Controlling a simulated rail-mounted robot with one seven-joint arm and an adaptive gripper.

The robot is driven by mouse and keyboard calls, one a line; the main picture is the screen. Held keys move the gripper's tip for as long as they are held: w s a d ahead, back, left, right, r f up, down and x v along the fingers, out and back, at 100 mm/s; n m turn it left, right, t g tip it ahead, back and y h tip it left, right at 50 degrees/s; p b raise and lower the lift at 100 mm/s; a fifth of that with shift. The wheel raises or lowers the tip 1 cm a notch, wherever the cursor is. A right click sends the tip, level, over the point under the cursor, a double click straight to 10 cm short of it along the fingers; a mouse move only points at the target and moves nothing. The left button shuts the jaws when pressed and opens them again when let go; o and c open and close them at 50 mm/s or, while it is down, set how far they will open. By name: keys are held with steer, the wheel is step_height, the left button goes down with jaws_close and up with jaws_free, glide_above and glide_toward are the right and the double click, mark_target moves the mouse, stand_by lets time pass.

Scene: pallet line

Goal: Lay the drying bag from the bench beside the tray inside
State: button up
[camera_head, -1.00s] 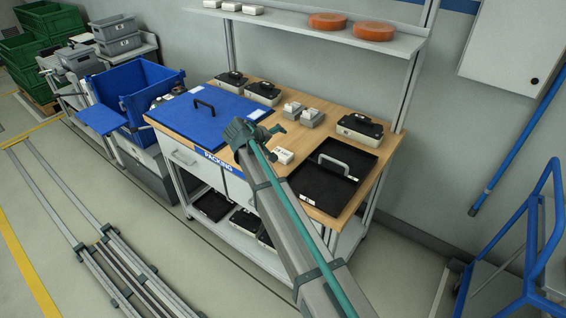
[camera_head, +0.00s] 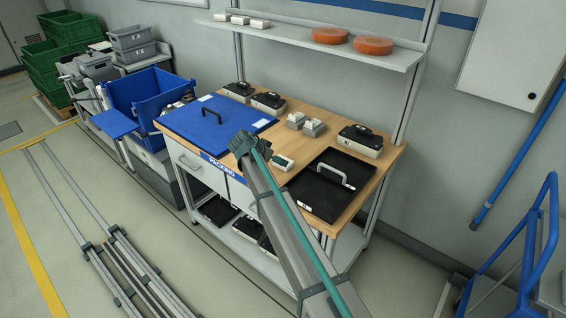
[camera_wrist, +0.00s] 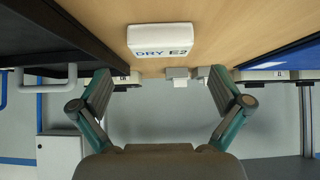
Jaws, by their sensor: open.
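The drying bag is a small white packet (camera_head: 283,163) lying on the wooden bench top (camera_head: 268,178). In the wrist view the bag (camera_wrist: 163,40) reads "DRY E2" and lies ahead of the fingers, roughly centred between them. My gripper (camera_head: 243,142) is over the bench, just left of the bag in the head view. In the wrist view its fingers (camera_wrist: 160,88) are spread wide with nothing between them. The black tray (camera_head: 318,196) with a grey handle lies right of the bag. In the wrist view its dark edge (camera_wrist: 65,42) is at the left.
A blue panel (camera_head: 190,122) with a black handle lies on the bench's left; its edge (camera_wrist: 290,57) shows in the wrist view. A shelf (camera_head: 300,40) hangs above the bench.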

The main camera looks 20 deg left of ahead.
steer(key=shift+x, duration=0.95)
steer(key=p+x, duration=0.2)
steer(key=x, duration=0.1)
steer(key=p+x, duration=0.1)
steer(key=shift+w+d, duration=0.1)
steer(key=shift+w, duration=0.45)
steer(key=shift+w+f, duration=0.1)
steer(key=shift+f, duration=0.15)
steer(key=c, duration=1)
steer(key=shift+r, duration=0.1)
